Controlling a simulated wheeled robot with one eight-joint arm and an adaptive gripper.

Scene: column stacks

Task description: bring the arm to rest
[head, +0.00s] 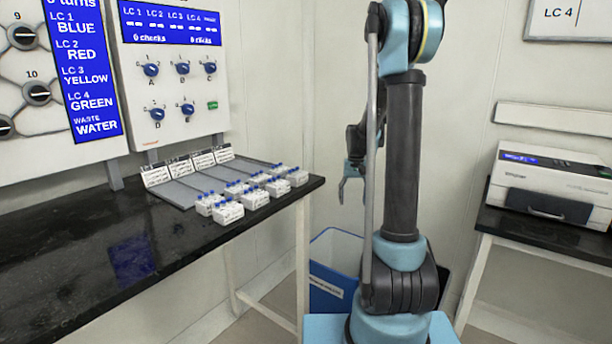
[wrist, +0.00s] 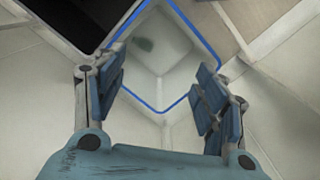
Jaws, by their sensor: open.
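My gripper (wrist: 160,95) is open in the wrist view, with its two blue fingers wide apart and nothing between them. It points down over a blue-rimmed bin (wrist: 147,8). In the head view my gripper (head: 350,182) shows partly behind my own arm, above the blue bin (head: 335,272) on the floor. My arm stands upright right of the counter, and it hides part of the gripper and bin.
A black counter (head: 90,255) at the left carries several white column stacks (head: 228,212) with blue caps, and grey strips with label cards (head: 203,158). A control panel (head: 172,60) hangs above. A white instrument (head: 555,180) stands on a right-hand bench.

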